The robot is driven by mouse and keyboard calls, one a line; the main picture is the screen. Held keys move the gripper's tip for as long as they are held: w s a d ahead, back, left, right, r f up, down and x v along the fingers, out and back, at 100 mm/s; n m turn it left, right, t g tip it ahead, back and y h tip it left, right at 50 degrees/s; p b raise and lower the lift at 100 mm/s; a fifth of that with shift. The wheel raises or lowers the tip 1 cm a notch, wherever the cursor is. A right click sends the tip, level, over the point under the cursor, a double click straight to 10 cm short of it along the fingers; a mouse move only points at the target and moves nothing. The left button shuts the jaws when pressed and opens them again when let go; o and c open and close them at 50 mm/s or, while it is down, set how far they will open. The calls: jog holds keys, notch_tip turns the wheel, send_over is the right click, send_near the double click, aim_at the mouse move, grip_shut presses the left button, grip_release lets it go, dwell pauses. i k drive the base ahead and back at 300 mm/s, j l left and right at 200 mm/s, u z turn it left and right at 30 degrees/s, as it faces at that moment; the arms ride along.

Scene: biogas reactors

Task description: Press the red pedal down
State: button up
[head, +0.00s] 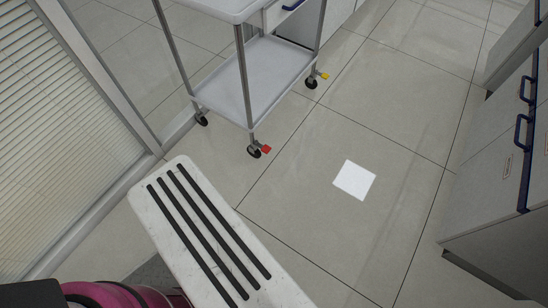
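The red pedal (266,149) is a small tab at the near caster (254,152) of a white wheeled cart (262,85). It sticks out to the right of the black wheel, close to the floor. It is too small to tell whether it is up or down. A yellow pedal (324,76) sits at another caster farther back on the right. My gripper is not in view, and nothing is seen touching the red pedal.
A white step-like slab with black strips (215,240) stands in the foreground. A slatted glass partition (60,120) is at the left, and grey cabinets with blue handles (490,190) are at the right. Tiled floor with a flat white square (354,180) is open between.

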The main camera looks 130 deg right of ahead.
aim_at(265, 148)
jog(key=z, duration=5.15)
